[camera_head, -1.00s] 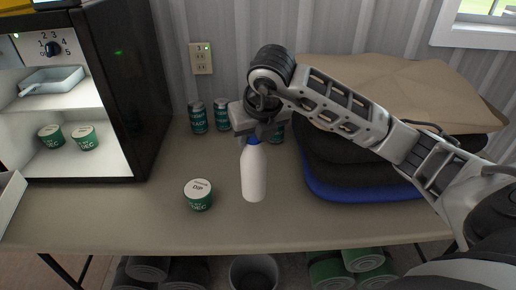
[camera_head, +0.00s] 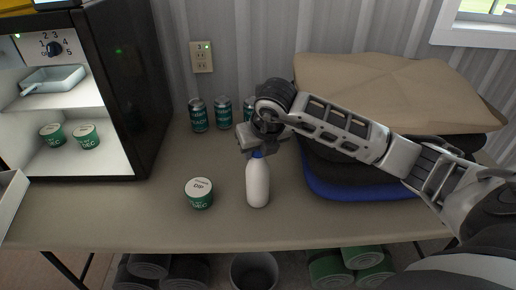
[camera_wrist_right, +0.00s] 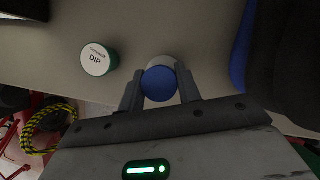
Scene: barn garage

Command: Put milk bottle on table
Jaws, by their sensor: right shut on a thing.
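The white milk bottle (camera_head: 257,184) with a blue cap is upright at the table (camera_head: 140,222), right of a dip tub. Its base appears at the tabletop, though I cannot tell whether it touches. My right gripper (camera_head: 258,150) is shut on the bottle at its top, from above. In the right wrist view the blue cap (camera_wrist_right: 159,83) sits between the two fingers (camera_wrist_right: 160,92). My left gripper is not in view.
A green dip tub (camera_head: 199,193) stands just left of the bottle. Several cans (camera_head: 198,115) stand by the wall. A pile of folded blue and black cloth (camera_head: 335,187) with a tan bag (camera_head: 390,90) lies to the right. An open fridge (camera_head: 125,90) is at left. The table's front is clear.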

